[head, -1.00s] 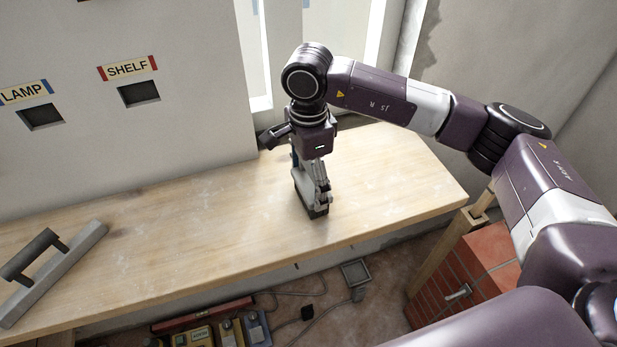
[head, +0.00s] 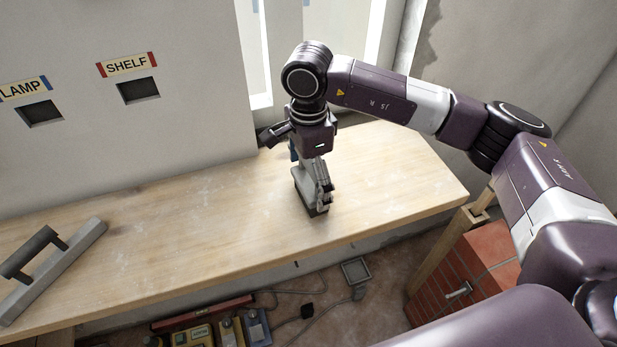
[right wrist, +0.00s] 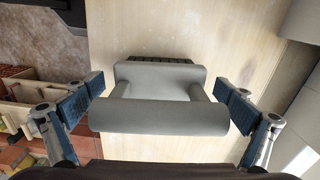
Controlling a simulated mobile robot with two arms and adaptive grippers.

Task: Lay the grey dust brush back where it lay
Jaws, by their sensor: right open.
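The grey dust brush (head: 302,184) stands on the wooden bench (head: 225,220), below my right gripper (head: 313,188), which partly hides it. In the right wrist view, the brush's grey handle (right wrist: 158,117) and body lie between the two blue fingers of the open right gripper (right wrist: 161,90). Gaps show on both sides, so the fingers are apart from the handle. Dark bristles show at the brush's far edge. My left gripper is not in view.
A grey float with a dark handle (head: 55,270) lies on the bench at the left. The wall behind has slots labelled LAMP and SHELF (head: 126,65). Below the bench front are tools, cables and red bricks (head: 465,280). The bench is clear around the brush.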

